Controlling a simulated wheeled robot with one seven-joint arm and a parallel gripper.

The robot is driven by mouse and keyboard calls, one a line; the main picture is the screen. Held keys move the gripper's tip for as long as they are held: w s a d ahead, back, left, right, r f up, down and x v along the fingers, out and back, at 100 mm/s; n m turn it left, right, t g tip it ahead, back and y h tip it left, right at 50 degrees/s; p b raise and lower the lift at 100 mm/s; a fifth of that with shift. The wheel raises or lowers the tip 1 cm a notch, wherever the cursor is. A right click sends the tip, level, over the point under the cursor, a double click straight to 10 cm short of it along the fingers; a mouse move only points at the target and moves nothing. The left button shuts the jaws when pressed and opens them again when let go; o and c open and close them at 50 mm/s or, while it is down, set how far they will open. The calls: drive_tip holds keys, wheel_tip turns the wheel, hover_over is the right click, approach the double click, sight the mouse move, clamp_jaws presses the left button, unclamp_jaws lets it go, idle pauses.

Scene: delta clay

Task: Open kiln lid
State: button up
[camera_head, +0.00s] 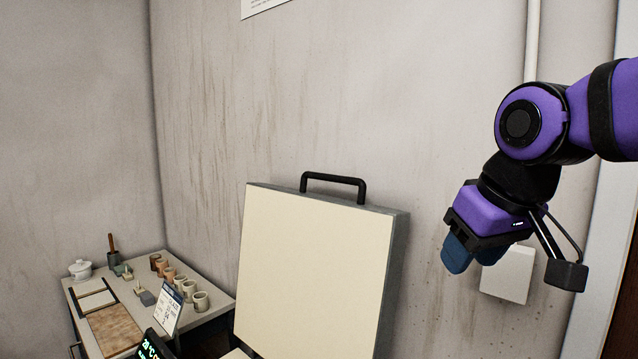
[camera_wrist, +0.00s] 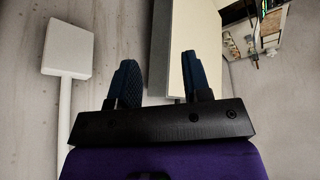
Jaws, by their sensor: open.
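The kiln lid (camera_head: 305,270) stands raised, nearly upright, in the head view. Its cream inner face is toward me and its grey edge is on the right. A black bar handle (camera_head: 333,183) sits on its top edge. The lid also shows in the wrist view (camera_wrist: 196,25), beyond the fingers. My gripper (camera_head: 470,262) is to the right of the lid, apart from the handle. In the wrist view its two blue fingers (camera_wrist: 158,82) are spread with nothing between them. The kiln body is mostly out of view below.
A side table (camera_head: 205,322) at the left holds several small cups, a white lidded pot (camera_head: 80,269) and a sign card (camera_head: 168,308). A dark display (camera_head: 155,347) stands near the lid. A white wall box (camera_head: 508,275) with a pipe is behind my gripper.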

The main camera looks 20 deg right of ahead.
drive_tip(key=w+a+r+n+y, duration=0.15)
drive_tip(key=w+r, duration=0.35)
drive_tip(key=w, duration=0.6)
drive_tip(key=w+a+r+n+g, duration=0.1)
drive_tip(key=w+r+n, duration=0.3)
drive_tip(key=w, duration=0.8)
drive_tip(key=w+a+r+n+y, duration=0.1)
drive_tip(key=w+r, duration=0.5)
drive_tip(key=w, duration=0.5)
drive_tip(key=x, duration=1.1)
drive_tip(key=shift+f, duration=0.1)
drive_tip(key=shift+a+h, duration=0.1)
drive_tip(key=shift+h, duration=0.15)
clamp_jaws()
